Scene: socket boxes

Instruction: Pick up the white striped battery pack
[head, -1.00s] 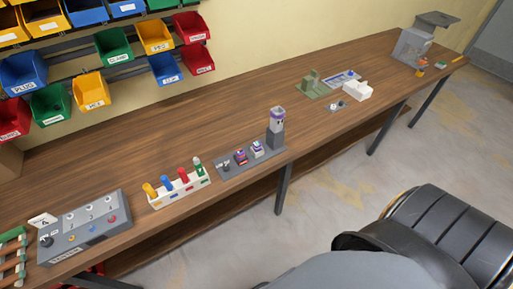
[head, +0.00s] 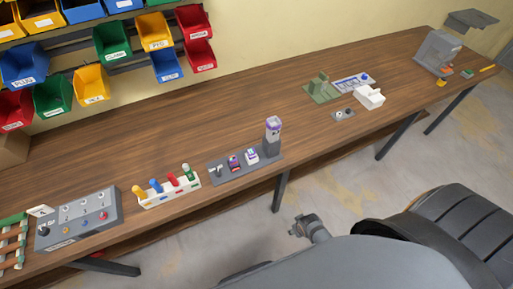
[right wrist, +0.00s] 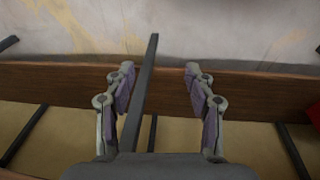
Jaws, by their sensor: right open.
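A small white block with purple stripes (head: 252,156), which looks like the battery pack, sits on a dark grey tray (head: 217,178) near the table's front edge in the head view. Its finer markings are too small to read. A dark block with red and purple (head: 234,162) sits to its left on the same tray. My right gripper (right wrist: 158,75) is open and empty in the right wrist view, with a wooden edge and floor beyond its fingers. The pack does not show there. My left gripper is not recognisable in view.
A grey joint of my own arm shows over the floor in the head view. A white rack with coloured cylinders (head: 170,200) and a grey tester panel (head: 75,232) stand left of the tray. A grey-purple post (head: 273,130) stands at its right end.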

